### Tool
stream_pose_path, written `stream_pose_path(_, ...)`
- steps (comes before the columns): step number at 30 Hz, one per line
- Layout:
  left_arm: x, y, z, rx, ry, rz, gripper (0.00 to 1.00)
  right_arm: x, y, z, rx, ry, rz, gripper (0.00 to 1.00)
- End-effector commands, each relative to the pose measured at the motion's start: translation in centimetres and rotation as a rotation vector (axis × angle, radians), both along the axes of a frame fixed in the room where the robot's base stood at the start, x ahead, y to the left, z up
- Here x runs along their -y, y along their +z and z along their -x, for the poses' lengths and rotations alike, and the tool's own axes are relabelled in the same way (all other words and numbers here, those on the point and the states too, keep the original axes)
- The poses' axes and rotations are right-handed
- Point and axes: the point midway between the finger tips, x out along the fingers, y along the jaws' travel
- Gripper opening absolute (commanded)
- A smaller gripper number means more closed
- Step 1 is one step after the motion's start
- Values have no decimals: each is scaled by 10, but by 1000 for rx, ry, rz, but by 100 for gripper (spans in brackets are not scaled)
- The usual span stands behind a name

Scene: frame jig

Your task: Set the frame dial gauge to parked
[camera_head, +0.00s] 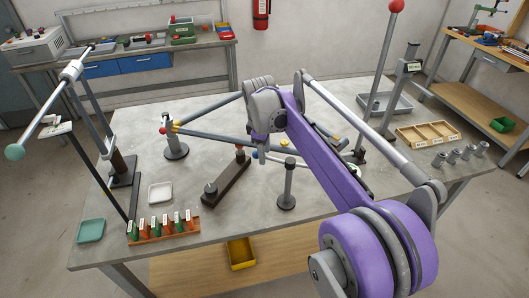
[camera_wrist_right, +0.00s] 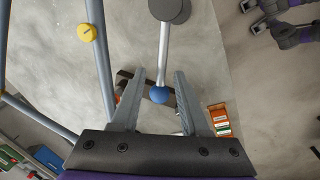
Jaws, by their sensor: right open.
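My right gripper (camera_head: 262,156) hangs over the middle of the table, partly hidden by my purple arm. In the right wrist view, its two fingers (camera_wrist_right: 157,88) are apart. A blue ball (camera_wrist_right: 159,95) on the end of a pale rod (camera_wrist_right: 163,55) appears between them; I cannot tell whether either finger touches it. The rod runs up to a dark grey round hub (camera_wrist_right: 169,10). The blue ball end also shows beside the gripper in the head view (camera_head: 255,155). I cannot make out a dial face or its marks. My left gripper is out of view.
Grey frame tubes (camera_head: 213,106) cross the table (camera_head: 225,224). A red-knobbed lever (camera_head: 395,7) rises at right; a teal-knobbed one (camera_head: 14,152) leans at left. A rack of coloured blocks (camera_head: 163,237), a wooden tray (camera_head: 427,134) and a short grey post (camera_head: 288,185) stand around.

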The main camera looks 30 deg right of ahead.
Motion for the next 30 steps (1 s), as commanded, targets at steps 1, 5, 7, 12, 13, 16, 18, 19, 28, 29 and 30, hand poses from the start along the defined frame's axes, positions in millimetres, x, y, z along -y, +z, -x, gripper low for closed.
stream_pose_path(1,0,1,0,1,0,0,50,-1,7,1,0,0,0,45)
stream_pose_path(5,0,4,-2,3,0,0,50,-4,31,4,1,1,0,45)
stream_pose_path(7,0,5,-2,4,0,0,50,-6,46,5,1,0,0,45)
stream_pose_path(12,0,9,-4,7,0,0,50,-9,78,9,2,-1,0,45)
stream_pose_path(13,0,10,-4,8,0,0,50,-10,83,10,2,-1,0,45)
stream_pose_path(16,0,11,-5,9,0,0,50,-11,94,11,1,-1,1,45)
stream_pose_path(18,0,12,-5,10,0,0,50,-12,99,12,1,-1,1,45)
stream_pose_path(19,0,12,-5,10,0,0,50,-12,100,12,1,-1,1,45)
stream_pose_path(28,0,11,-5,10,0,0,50,-12,101,12,0,-1,0,45)
stream_pose_path(29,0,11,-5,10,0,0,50,-12,101,12,0,-1,0,45)
stream_pose_path(30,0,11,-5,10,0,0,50,-12,101,12,0,-1,0,45)
